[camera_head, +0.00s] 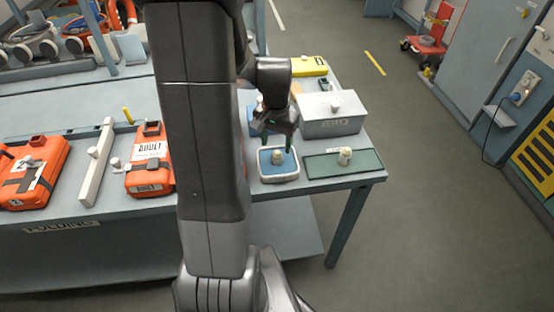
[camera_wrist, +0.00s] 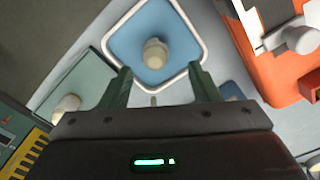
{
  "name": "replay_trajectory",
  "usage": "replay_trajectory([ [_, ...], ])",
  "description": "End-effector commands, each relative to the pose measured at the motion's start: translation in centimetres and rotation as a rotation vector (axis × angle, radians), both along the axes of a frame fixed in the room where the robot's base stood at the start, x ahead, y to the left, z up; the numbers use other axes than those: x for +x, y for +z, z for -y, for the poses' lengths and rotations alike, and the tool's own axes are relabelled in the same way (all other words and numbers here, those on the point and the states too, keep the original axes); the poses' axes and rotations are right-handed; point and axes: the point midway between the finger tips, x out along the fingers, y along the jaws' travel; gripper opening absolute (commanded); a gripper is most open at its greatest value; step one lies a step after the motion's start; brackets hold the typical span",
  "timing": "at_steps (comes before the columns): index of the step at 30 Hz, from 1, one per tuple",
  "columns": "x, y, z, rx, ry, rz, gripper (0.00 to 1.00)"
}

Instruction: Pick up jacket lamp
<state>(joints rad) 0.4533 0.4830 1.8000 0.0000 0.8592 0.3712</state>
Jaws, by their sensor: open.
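A small cream-white rounded piece, probably the jacket lamp (camera_head: 278,158), stands in a white-rimmed tray with a blue floor (camera_head: 281,178). In the wrist view the lamp (camera_wrist: 155,54) is near the top centre, on the blue floor of the tray (camera_wrist: 197,42). My gripper (camera_head: 277,147) is open above the tray. In the wrist view its two green fingers (camera_wrist: 160,70) are apart, below the lamp in the picture, with nothing between them. Similar pale pieces stand elsewhere, so I cannot be certain which one is the lamp.
A green mat (camera_head: 320,165) with a cream piece (camera_head: 345,156) lies right of the tray. A grey box (camera_head: 330,123) stands behind it, a yellow case (camera_head: 309,66) farther back. Orange jackets (camera_head: 150,178) and a white bar (camera_head: 97,168) lie left. My arm hides part of the table.

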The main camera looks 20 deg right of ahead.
Motion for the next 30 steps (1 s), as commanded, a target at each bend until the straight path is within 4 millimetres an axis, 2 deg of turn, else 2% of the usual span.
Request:
replay_trajectory([
  [7,-0.3,-1.6,0.0,0.001,-0.001,-0.002,0.56],
  [15,-0.6,-5.1,0.1,0.001,0.000,-0.002,0.56],
  [19,-0.6,-5.8,0.1,0.000,0.000,0.000,0.56],
  [26,-0.6,-5.9,0.2,-0.001,0.000,0.001,0.56],
  [30,-0.6,-5.8,0.2,-0.001,0.000,0.001,0.30],
])
